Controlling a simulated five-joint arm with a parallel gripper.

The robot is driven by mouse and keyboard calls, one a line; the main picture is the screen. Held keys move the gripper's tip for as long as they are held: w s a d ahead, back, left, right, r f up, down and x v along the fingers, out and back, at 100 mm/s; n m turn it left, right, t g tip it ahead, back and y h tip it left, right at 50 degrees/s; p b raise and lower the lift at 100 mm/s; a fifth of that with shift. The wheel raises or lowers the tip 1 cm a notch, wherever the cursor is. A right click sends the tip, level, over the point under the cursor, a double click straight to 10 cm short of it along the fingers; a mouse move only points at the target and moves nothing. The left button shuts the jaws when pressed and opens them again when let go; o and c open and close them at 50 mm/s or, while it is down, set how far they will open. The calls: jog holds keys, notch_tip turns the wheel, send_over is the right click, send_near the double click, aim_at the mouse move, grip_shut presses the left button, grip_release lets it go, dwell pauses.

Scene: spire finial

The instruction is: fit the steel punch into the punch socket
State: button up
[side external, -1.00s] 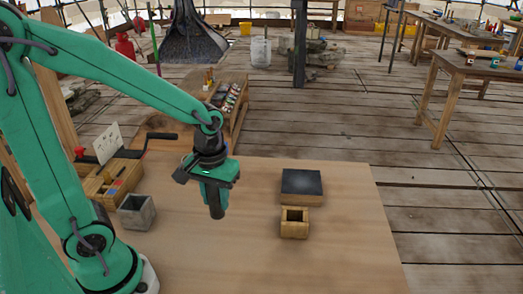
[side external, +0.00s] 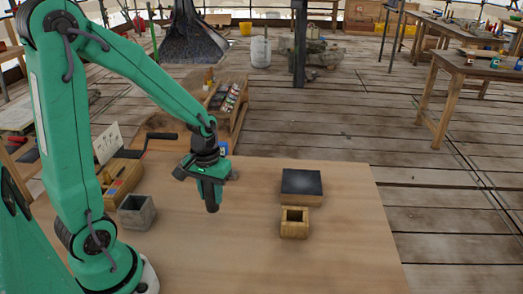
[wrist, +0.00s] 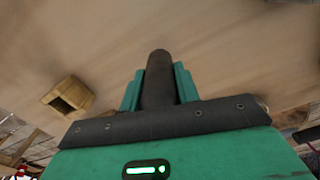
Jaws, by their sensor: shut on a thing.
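The steel punch, a dark grey cylinder (side external: 212,208), hangs roughly upright from my gripper (side external: 211,192), above the wooden table. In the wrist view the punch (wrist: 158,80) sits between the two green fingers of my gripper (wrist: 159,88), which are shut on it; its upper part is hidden. A yellowish wooden block with a square hole in its top (side external: 294,222), which looks like the punch socket, stands to the right, clear of the punch. It also shows at the left of the wrist view (wrist: 68,97). The hole looks empty.
A black-topped wooden block (side external: 302,187) stands just behind the socket block. A grey open box (side external: 137,211) stands left of my gripper, near a wooden tray of small items (side external: 120,178). The table (side external: 250,255) is bare between gripper and socket block.

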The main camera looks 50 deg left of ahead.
aim_at(212, 202)
jog(key=shift+f, duration=1.75)
jog(key=shift+f, duration=0.15)
jog(key=o, duration=1.1)
jog(key=shift+r, duration=6.15)
jog(key=shift+d+r, duration=0.1)
jog(key=s+d+r+m+t, duration=0.1)
jog(key=r, duration=0.1)
jog(key=s+d+r+m+t, duration=0.2)
jog(key=r, duration=0.1)
jog(key=s+d+r+m+t, duration=0.1)
jog(key=s+d+r+m, duration=0.1)
jog(key=r, duration=0.1)
jog(key=shift+s+d+t, duration=0.2)
jog(key=shift+d+t, duration=0.05)
jog(key=shift+t, duration=0.15)
jog(key=shift+o, duration=0.4)
jog(key=shift+s+d+r+m+t, duration=0.3)
jog(key=shift+s+d+m+t, duration=0.1)
jog(key=shift+s+m, duration=0.15)
